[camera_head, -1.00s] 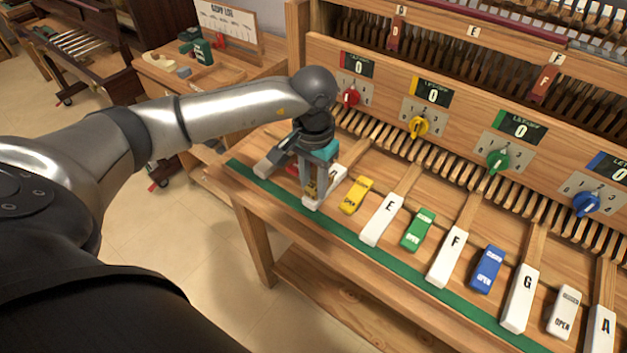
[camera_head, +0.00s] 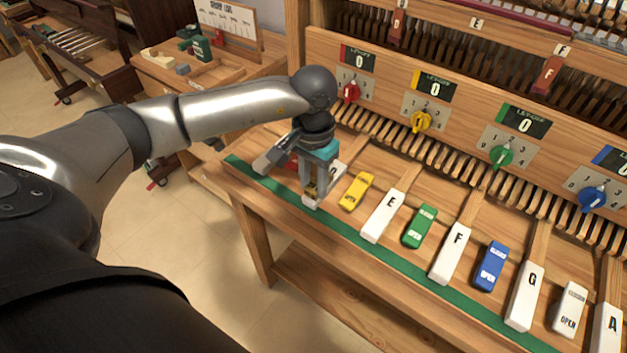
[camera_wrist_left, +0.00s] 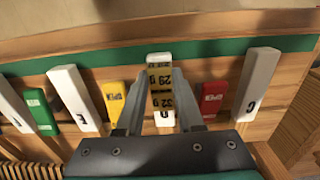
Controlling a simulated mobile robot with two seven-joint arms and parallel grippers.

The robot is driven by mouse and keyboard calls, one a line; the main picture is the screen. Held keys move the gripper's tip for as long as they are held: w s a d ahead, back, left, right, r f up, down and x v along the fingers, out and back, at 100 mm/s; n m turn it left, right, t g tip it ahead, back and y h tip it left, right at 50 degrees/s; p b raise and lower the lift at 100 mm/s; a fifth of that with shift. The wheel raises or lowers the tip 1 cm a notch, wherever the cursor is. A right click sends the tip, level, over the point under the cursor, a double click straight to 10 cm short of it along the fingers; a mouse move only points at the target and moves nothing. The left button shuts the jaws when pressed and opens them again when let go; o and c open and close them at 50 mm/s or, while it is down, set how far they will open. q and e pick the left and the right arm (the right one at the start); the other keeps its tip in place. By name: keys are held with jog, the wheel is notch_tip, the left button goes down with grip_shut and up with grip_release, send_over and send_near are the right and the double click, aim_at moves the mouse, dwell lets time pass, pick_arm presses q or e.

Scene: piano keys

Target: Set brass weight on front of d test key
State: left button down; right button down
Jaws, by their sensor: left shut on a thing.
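My left gripper (camera_head: 313,191) points down over the front of the white D key (camera_head: 309,203). It is shut on the brass weight (camera_wrist_left: 160,77), a small yellow-brown block with dark printed numbers, held between both fingers in the left wrist view. The weight lies over the front part of the D key (camera_wrist_left: 159,57), with the key's white end showing past it. I cannot tell whether the weight touches the key. In the head view the fingers hide most of the weight and part of the key's letter. My right gripper is not in view.
A yellow tab (camera_head: 357,191) and the white E key (camera_head: 384,216) stand right of the gripper. A red tab (camera_wrist_left: 211,98) and the C key (camera_wrist_left: 259,80) are on its other side. A green strip (camera_head: 420,296) runs along the front edge. Dials and counters stand behind.

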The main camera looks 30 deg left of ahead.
aim_at(313, 187)
pick_arm(q)
jog(key=shift+c, duration=2.3)
grip_release()
notch_tip(313, 187, up, 15)
jog(key=p, duration=0.1)
jog(key=shift+r+p, duration=0.15)
jog(key=shift+p, duration=0.2)
